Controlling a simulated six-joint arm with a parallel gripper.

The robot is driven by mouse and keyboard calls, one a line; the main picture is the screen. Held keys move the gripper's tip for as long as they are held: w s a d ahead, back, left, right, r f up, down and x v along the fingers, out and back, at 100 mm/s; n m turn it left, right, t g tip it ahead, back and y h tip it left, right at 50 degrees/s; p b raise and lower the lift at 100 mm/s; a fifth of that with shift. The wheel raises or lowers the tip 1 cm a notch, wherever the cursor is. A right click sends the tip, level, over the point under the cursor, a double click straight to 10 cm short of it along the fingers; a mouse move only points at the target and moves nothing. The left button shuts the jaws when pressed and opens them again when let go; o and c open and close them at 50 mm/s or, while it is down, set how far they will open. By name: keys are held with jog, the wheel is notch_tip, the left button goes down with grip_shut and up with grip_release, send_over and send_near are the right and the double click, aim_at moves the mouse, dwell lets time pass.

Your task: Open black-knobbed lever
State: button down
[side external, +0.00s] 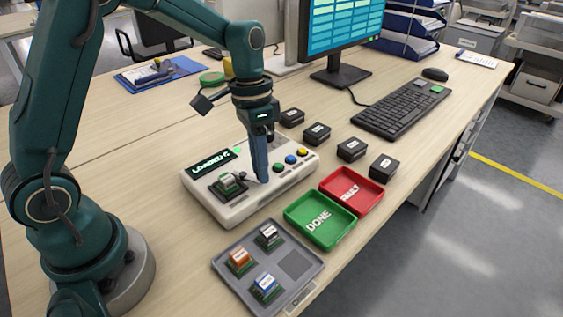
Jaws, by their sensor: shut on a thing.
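A pale console (210,205) with a lit display (213,161) reading "LOADED" and a further unclear sign stands on the desk. A small green board with a pale block (229,182) sits in the dark socket on its left part. The black-knobbed lever (241,177) is beside that socket, small and partly hidden by my fingers. My gripper (262,181) points down at the console from above, its fingers shut at the lever. The exact grip and the lever's angle are hard to make out.
A grey tray (235,277) holds several boards, with one empty place. A green DONE tray (319,219) and a red tray (352,190) are empty. Several black boxes (352,149), a keyboard (403,108) and a monitor (335,75) stand behind.

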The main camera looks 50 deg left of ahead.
dwell(0.3)
jog(key=c, duration=0.7)
grip_release()
jog(key=shift+w+a+r, duration=0.1)
jog(key=shift+a+r, duration=0.1)
jog(key=shift+r, duration=1.1)
jog(key=shift+a+r, duration=0.15)
jog(key=shift+r, duration=1.1)
